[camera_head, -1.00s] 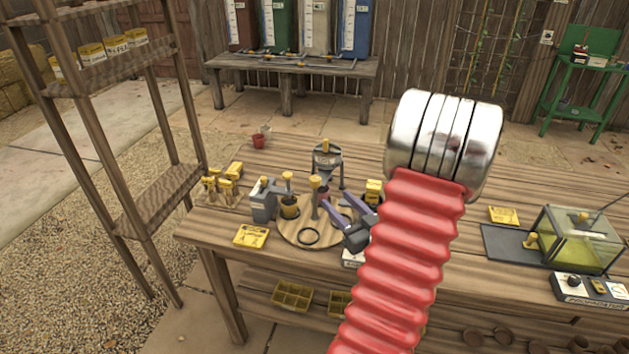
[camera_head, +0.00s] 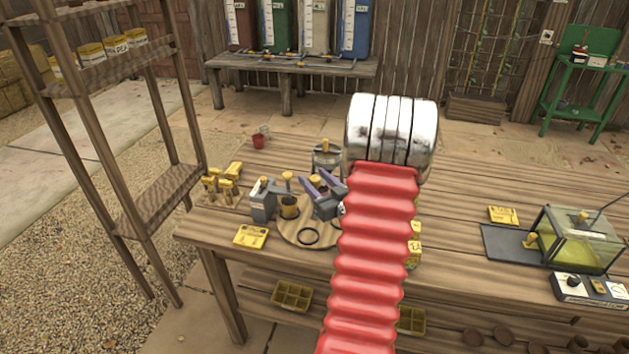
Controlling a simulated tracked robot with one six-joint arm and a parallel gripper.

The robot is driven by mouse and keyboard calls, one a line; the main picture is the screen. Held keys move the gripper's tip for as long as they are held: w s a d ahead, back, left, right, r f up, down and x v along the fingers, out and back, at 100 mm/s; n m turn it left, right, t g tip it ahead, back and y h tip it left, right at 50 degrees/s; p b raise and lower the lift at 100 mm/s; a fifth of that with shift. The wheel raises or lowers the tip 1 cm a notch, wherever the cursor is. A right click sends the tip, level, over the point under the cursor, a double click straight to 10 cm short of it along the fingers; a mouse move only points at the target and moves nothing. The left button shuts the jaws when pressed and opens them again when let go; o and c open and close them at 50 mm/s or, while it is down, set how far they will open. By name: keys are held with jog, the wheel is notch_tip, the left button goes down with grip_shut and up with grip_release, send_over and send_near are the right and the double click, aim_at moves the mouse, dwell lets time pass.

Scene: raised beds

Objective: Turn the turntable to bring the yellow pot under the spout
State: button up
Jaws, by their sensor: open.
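The round wooden turntable (camera_head: 290,232) lies on the bench, with a dark ring on its front part. The yellow pot (camera_head: 290,210) stands on its left side, beside a grey device (camera_head: 262,202) with a yellow knob. A metal hopper (camera_head: 327,158) stands behind the turntable. I cannot clearly make out a spout on either. A yellow-topped post (camera_head: 315,180) shows between or just behind the fingers; contact cannot be told. My gripper and arm hide the turntable's right side.
A glass tank (camera_head: 580,238) and a control box (camera_head: 590,288) are at the right. The bench between is mostly clear.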

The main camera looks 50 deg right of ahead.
jog(key=shift+w, duration=0.15)
jog(key=shift+c, duration=0.3)
jog(key=c, duration=0.9)
jog(key=shift+a, duration=0.2)
jog(key=shift+c, duration=0.5)
jog(key=shift+d, duration=0.2)
